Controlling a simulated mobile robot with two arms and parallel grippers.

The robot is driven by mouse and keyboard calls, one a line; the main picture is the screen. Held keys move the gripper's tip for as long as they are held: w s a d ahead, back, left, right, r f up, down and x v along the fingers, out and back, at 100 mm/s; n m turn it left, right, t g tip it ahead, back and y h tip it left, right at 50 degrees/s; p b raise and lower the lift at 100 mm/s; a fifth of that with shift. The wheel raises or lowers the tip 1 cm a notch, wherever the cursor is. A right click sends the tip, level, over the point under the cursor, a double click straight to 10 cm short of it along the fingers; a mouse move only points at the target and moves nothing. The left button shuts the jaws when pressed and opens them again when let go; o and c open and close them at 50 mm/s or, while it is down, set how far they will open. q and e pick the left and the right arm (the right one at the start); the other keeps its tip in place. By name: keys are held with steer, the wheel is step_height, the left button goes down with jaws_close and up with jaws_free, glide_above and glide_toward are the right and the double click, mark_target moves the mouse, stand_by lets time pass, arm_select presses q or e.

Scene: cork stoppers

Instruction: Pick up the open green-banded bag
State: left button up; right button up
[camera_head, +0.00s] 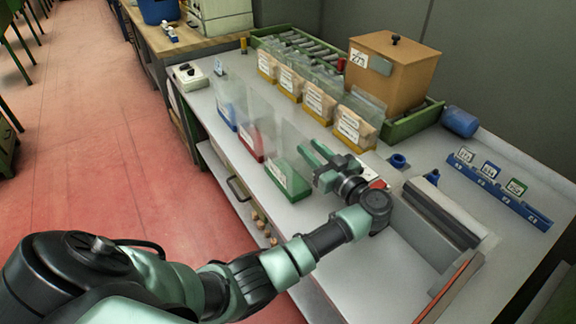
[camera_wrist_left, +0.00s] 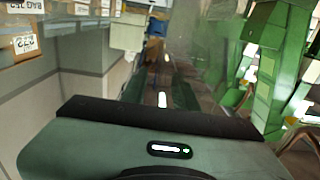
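The green-banded bag (camera_head: 287,180) stands upright on the pale bench near its front edge. Its clear upper part rises above the band, and its mouth is hard to make out. My left gripper (camera_head: 307,146) is beside and above the band, just to its right. Its two green fingers are parallel with a gap between them, and nothing solid shows in the gap. I cannot tell whether they touch the clear film. The left wrist view shows mostly my gripper's body and no clear bag. My right gripper is not in view.
A blue-banded bag (camera_head: 226,117) and red-banded bag (camera_head: 251,143) stand in line to the left. Several yellow-banded bags (camera_head: 350,128) stand behind, before a brown box (camera_head: 391,75). A blue label rack (camera_head: 498,190) and a grey machine (camera_head: 436,225) are right.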

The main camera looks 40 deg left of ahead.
mark_target(299, 138)
arm_select(q)
steer(key=p+x, duration=0.1)
steer(key=x, duration=0.5)
steer(key=shift+w+f, duration=0.1)
steer(key=shift+f, duration=0.05)
jaws_close()
stand_by(1.2)
